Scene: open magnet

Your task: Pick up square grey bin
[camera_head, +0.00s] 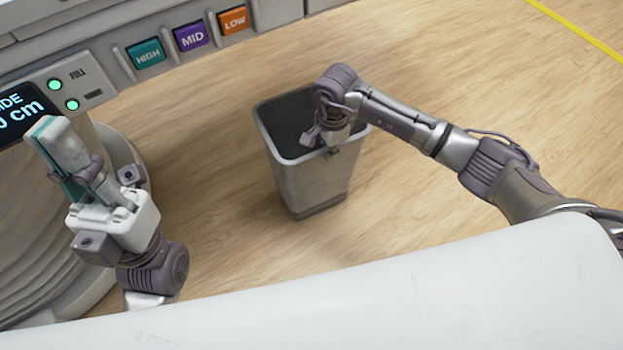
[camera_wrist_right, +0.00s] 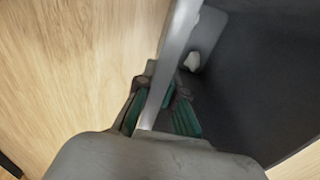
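The square grey bin (camera_head: 312,186) stands upright on the wooden floor in the middle of the head view, with a dark inside. In the right wrist view the bin's light rim (camera_wrist_right: 182,35) runs between the teal-padded fingers of my right gripper (camera_wrist_right: 160,108). One finger is outside the wall and one inside, both close against it. My left gripper (camera_head: 58,150) is held up at the left, away from the bin, with nothing visible in it. Its finger gap is not clear from this angle.
A machine with HIGH, MID and LOW buttons (camera_head: 191,37) runs along the back left. A display (camera_head: 25,110) and a ribbed round column (camera_head: 40,215) are at the left. A white surface (camera_head: 350,305) fills the front. Floor around the bin is clear.

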